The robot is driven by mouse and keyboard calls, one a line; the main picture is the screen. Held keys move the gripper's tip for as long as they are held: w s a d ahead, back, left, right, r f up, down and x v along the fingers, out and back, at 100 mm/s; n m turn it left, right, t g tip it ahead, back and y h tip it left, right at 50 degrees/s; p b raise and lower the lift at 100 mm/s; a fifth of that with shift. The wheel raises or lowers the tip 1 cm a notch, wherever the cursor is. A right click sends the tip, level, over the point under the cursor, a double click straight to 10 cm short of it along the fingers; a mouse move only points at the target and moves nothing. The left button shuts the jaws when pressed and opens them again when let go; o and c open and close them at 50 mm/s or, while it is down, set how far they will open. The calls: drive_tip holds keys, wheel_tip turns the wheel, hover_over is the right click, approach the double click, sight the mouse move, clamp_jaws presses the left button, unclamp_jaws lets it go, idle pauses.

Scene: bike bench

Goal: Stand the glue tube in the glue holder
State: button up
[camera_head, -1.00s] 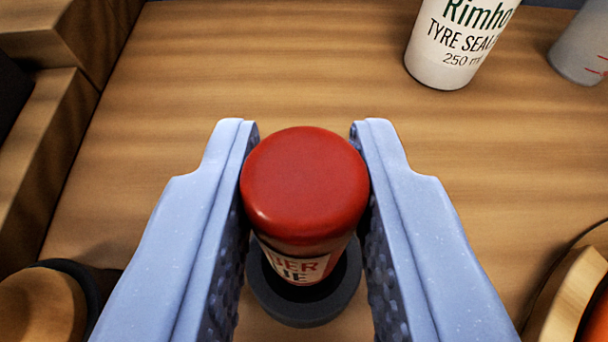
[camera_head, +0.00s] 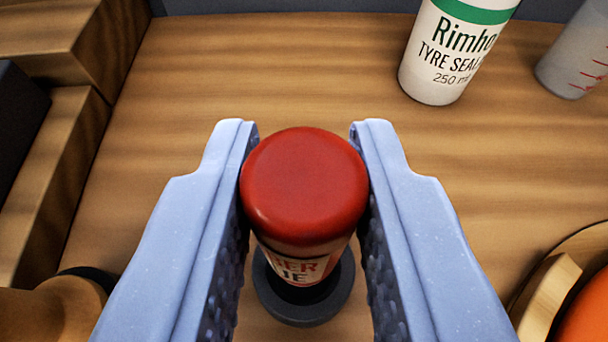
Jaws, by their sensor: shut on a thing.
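The glue tube has a red cap (camera_head: 304,185) and a pale label with red and dark letters (camera_head: 300,270). It is roughly upright between the blue fingers of my gripper (camera_head: 304,190), which is shut on it near the cap. A dark grey round holder (camera_head: 340,300) shows below the tube, on the wooden bench. The tube's lower end hides most of the holder's middle, and I cannot tell whether the tube is inside it or above it.
A white tyre sealant bottle (camera_head: 445,60) stands at the back right, with a translucent measuring container (camera_head: 580,60) beside it. Wooden blocks (camera_head: 50,160) line the left. A round wooden piece (camera_head: 50,308) is at bottom left. A wooden container with something orange (camera_head: 585,315) is at bottom right.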

sight(302, 277)
drive_tip(key=shift+f+b, duration=0.35)
drive_tip(key=shift+f, duration=1.5)
idle(0.9)
drive_tip(key=shift+r, duration=0.15)
drive_tip(key=shift+r+p, duration=0.7)
drive_tip(key=shift+r, duration=1.05)
drive_tip(key=shift+f+b, duration=0.35)
drive_tip(key=shift+f, duration=1.55)
idle(0.7)
drive_tip(key=shift+r, duration=0.15)
